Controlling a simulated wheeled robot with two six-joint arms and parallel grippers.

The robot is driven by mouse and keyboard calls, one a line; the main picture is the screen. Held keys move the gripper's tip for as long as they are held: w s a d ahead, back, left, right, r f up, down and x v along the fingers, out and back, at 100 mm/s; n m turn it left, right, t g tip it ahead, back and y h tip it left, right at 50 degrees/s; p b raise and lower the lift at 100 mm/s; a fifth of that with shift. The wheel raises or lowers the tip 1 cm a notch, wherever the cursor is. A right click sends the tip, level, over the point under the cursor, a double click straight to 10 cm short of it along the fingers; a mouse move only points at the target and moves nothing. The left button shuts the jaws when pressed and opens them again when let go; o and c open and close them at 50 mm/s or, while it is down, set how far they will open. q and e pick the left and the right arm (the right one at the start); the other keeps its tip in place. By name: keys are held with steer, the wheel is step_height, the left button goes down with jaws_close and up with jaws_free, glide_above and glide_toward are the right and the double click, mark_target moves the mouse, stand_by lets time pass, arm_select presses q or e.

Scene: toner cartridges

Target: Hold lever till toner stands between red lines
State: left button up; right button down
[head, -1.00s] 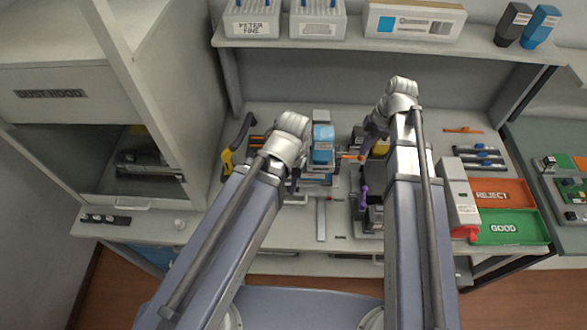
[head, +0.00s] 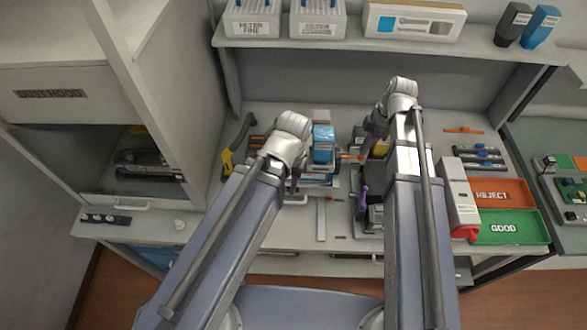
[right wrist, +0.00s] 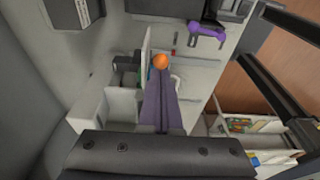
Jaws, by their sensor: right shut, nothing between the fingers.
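An orange ball knob (right wrist: 161,62) shows in the right wrist view. The shut purple fingers of my right gripper (right wrist: 163,75) end right at it, with nothing between them; I cannot tell whether they touch it. In the head view my right gripper (head: 368,142) is partly hidden by its arm, beside an orange lever (head: 350,157). A blue cartridge-like block (head: 323,145) stands in the bench device left of it. My left gripper (head: 293,182) is mostly hidden behind its arm, left of the block. The toner level and the red lines cannot be made out.
A purple handle (head: 364,193) stands in front of the lever. A green GOOD tray (head: 510,238) and an orange REJECT tray (head: 512,184) lie at the right. A yellow-handled tool (head: 227,162) lies left. A shelf (head: 360,43) with boxes runs above the bench.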

steer(key=shift+f, duration=0.15)
steer(key=shift+f+b, duration=1.9)
steer(key=shift+b, duration=0.2)
stand_by(5.8)
